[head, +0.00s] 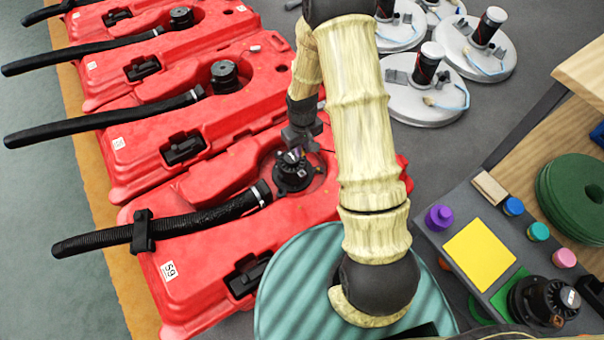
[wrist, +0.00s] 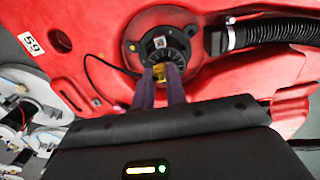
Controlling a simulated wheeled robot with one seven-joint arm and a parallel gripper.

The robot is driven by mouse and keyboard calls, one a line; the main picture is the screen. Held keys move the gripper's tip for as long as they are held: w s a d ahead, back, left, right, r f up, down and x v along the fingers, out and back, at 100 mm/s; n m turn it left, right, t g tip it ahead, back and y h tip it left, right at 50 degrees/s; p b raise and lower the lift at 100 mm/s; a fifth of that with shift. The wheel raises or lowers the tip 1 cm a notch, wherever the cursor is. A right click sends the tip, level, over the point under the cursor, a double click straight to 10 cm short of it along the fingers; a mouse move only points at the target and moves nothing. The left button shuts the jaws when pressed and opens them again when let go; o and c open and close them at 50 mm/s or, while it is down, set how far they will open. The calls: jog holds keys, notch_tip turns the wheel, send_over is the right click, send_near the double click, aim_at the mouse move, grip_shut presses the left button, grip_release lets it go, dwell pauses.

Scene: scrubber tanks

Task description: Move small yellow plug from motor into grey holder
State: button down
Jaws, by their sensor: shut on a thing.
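The black motor (head: 293,172) sits in the round recess of the nearest red tank (head: 220,240). It also shows in the wrist view (wrist: 150,45), with a thin black cable looping off to the left. My gripper (head: 300,148) is over the motor, pointing down. In the wrist view its purple-grey fingers (wrist: 165,77) are shut on the small yellow plug (wrist: 160,71), right at the motor's edge. The fingers partly hide the plug. I cannot tell whether the plug is still seated in the motor. I cannot pick out the grey holder with certainty.
More red tanks (head: 180,120) with black hoses lie behind. White round lids (head: 425,98) with motors stand at the back right. A grey workbench (head: 440,240) at the right holds a yellow square (head: 480,254), colored knobs and another black motor (head: 545,302). Green discs (head: 575,195) lie beyond.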

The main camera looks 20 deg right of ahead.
notch_tip(320, 180, down, 6)
jog(key=shift+f+b, duration=0.1)
jog(key=shift+b, duration=1.15)
jog(key=shift+f+b, duration=0.8)
jog(key=shift+f, duration=1.1)
jog(key=shift+f, duration=0.5)
jog(key=c, duration=1.5)
grip_release()
jog(key=shift+o, duration=0.3)
